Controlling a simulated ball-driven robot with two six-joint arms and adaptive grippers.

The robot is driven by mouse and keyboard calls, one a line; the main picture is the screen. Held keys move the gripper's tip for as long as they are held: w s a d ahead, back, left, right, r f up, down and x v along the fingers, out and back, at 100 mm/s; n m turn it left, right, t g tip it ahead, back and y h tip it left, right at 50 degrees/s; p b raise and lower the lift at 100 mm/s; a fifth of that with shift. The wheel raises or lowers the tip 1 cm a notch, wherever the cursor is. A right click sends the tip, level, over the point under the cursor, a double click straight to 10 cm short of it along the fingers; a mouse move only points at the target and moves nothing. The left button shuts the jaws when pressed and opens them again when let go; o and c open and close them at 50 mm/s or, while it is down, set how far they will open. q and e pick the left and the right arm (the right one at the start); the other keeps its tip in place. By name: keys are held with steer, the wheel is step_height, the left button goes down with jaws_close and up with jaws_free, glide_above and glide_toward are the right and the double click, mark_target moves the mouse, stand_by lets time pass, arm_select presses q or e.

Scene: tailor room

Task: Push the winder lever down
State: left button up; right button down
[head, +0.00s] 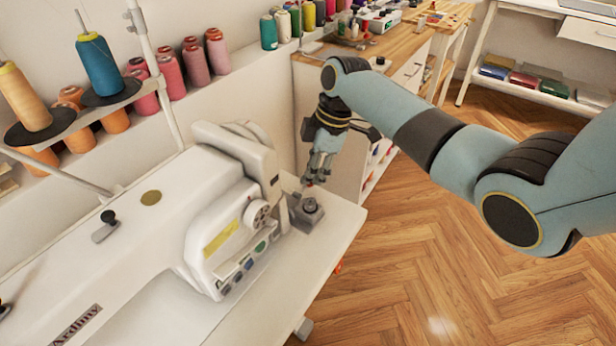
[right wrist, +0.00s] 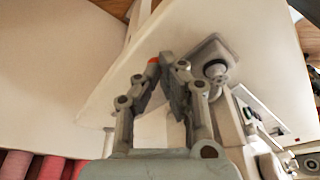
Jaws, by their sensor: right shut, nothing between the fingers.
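The bobbin winder (head: 308,211) is a small grey unit with a round dark top, at the right end of the white sewing machine (head: 150,250). It also shows in the right wrist view (right wrist: 215,52) as a grey plate with a round spindle, to the right of the fingertips. My right gripper (head: 312,182) points down just behind the winder, shut and empty. A small orange-red tip (right wrist: 153,61) shows by the fingertips; it may belong to the winder lever. The rest of the lever is not clear, and I cannot tell whether the gripper touches it. My left gripper is out of view.
The white sewing table (head: 335,232) ends just right of the winder. Thread cones (head: 195,62) line the ledge behind, and a thread stand (head: 150,60) rises at the left. A wooden-topped cabinet (head: 400,45) stands beyond. Wooden floor lies open at the right.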

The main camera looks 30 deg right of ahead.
steer(key=shift+s+d+r+p, duration=0.3)
steer(key=shift+d+r+p, duration=0.05)
steer(key=shift+d+p, duration=0.25)
steer(key=shift+s+d+r+p, duration=0.25)
steer(key=shift+d+r+p, duration=0.1)
steer(key=shift+d+p, duration=0.25)
steer(key=shift+s+d, duration=0.1)
steer(key=shift+d, duration=0.15)
steer(key=shift+f, duration=0.15)
steer(key=shift+a, duration=0.1)
steer(key=v, duration=1.2)
